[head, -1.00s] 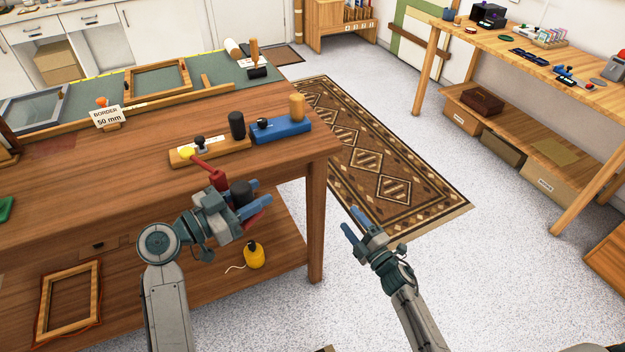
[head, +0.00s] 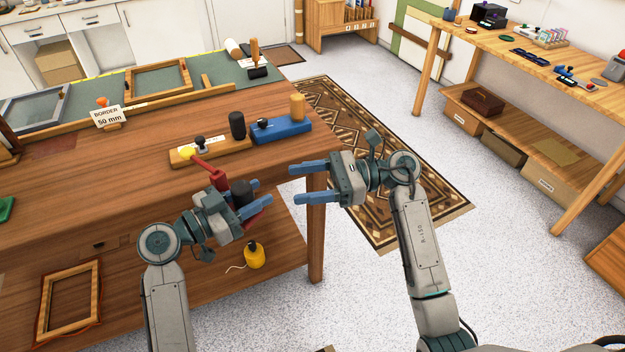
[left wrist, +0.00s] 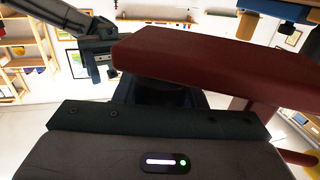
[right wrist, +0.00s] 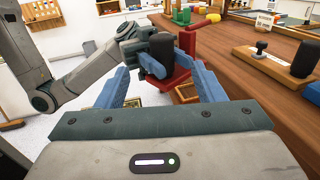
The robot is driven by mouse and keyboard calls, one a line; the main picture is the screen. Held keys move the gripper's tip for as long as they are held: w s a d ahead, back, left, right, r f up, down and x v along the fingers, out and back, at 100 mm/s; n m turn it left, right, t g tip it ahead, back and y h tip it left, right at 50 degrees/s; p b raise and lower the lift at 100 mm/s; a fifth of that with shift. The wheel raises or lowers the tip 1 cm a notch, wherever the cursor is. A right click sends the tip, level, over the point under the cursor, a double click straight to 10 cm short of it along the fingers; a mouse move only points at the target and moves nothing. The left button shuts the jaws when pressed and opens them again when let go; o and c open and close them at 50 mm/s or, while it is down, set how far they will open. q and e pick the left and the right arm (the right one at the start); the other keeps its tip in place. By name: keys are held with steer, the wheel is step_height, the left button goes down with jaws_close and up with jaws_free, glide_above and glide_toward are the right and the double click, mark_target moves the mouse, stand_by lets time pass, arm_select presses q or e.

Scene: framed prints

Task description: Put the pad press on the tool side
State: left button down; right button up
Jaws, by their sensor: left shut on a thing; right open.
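The red press (head: 217,177) has a red lever with a yellow ball (head: 187,153) and a black cylinder (head: 242,192). My left gripper (head: 262,193) is shut on it, holding it off the front edge of the bench. Its red body (left wrist: 220,65) fills the upper right of the left wrist view. In the right wrist view its black cylinder (right wrist: 161,50) and red base (right wrist: 182,82) show between my right fingers, farther off. My right gripper (head: 296,184) is open and empty, pointing at the held press with a gap between. I cannot read any label on the red press.
On the wooden bench (head: 130,190) stand a wooden-based tool (head: 180,158) and a blue-based tool (head: 280,132). A "BORDER 50 mm" sign (head: 107,117) stands by the green mat (head: 215,72). A yellow bottle (head: 254,256) sits on the lower shelf. A side table (head: 540,60) is at right.

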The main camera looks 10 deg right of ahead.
mark_target(249, 186)
steer(key=a, duration=1)
steer(key=shift+w+a, duration=0.1)
steer(key=shift+a, duration=0.3)
steer(key=c, duration=1.2)
arm_select(q)
steer(key=c, duration=0.8)
jaws_free()
steer(key=shift+c, duration=0.2)
arm_select(e)
steer(key=shift+r, duration=0.1)
jaws_close()
arm_select(q)
steer(key=shift+a, duration=0.1)
